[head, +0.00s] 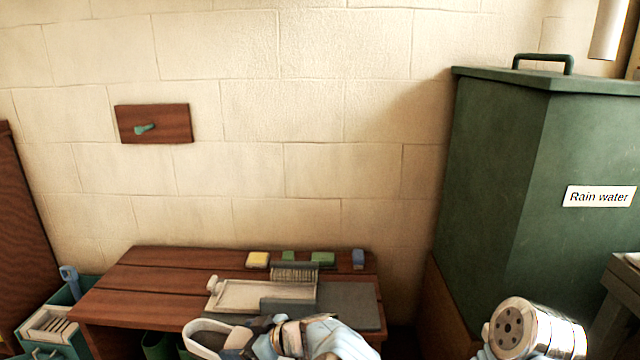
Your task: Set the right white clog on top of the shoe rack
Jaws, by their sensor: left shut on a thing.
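A white clog (203,328) with a dark inside shows at the bottom edge, in front of the wooden shoe rack (150,278); its lower part is cut off by the frame. My left gripper (240,344) is shut on the clog at its right side, and the fingertips are partly hidden. The rack has a slatted brown top, and its right part holds several items. The left part of the top is bare. My right gripper is out of view; only a part of my right arm shows at the bottom right.
A pale tray (250,295), a brush (294,272), a grey mat (350,303) and several small blocks, such as a yellow one (257,259), lie on the rack. Green boots (157,345) stand beneath. A green crate (88,289) is left, a green rain-water tank (500,180) right.

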